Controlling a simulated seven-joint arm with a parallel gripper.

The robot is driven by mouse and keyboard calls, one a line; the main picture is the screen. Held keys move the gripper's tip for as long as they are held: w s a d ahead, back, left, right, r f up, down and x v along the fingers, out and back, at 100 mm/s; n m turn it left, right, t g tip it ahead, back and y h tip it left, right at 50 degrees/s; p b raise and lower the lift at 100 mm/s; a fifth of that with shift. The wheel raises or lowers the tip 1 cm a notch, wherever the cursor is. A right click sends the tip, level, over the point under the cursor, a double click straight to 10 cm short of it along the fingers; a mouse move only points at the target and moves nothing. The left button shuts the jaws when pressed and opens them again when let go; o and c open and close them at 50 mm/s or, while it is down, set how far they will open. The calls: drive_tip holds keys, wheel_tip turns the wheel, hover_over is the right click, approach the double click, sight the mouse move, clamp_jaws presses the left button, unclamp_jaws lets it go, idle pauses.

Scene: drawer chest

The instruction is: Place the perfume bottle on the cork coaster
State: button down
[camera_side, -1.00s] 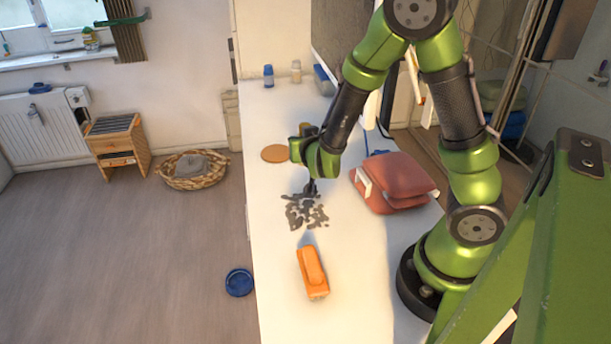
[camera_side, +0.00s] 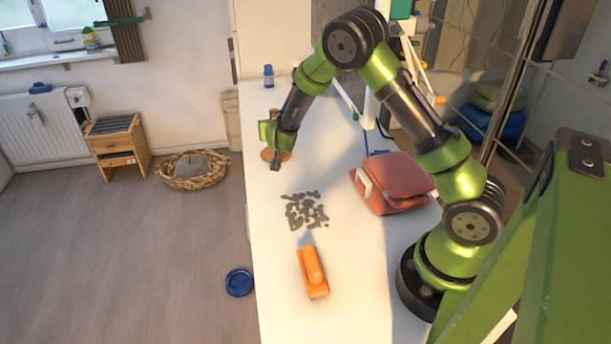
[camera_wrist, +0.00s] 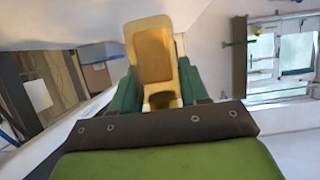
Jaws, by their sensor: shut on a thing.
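My gripper (camera_wrist: 160,90) is shut on an amber bottle with a pale cream edge, which I take as the perfume bottle (camera_wrist: 153,52), in the wrist view. The green fingers sit on either side of its lower part. In the side view, my gripper (camera_side: 275,158) is in front of the round orange-brown cork coaster (camera_side: 285,156) and covers much of it. The bottle is not clearly visible there, and I cannot tell its height above the coaster or whether they touch.
A red folded bundle (camera_side: 393,182) lies right of centre on the white table (camera_side: 275,265). A blue-capped bottle (camera_side: 268,76) stands at the back. The table's left-front stretch is clear.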

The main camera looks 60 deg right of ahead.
drive_tip(key=shift+w+d+f, duration=0.15)
drive_tip(key=shift+w+f, duration=0.1)
drive_tip(key=shift+f, duration=1.5)
drive_tip(key=shift+f, duration=0.1)
drive_tip(key=c, duration=0.6)
unclamp_jaws()
drive_tip(key=shift+f, duration=0.1)
drive_tip(key=shift+o, duration=0.2)
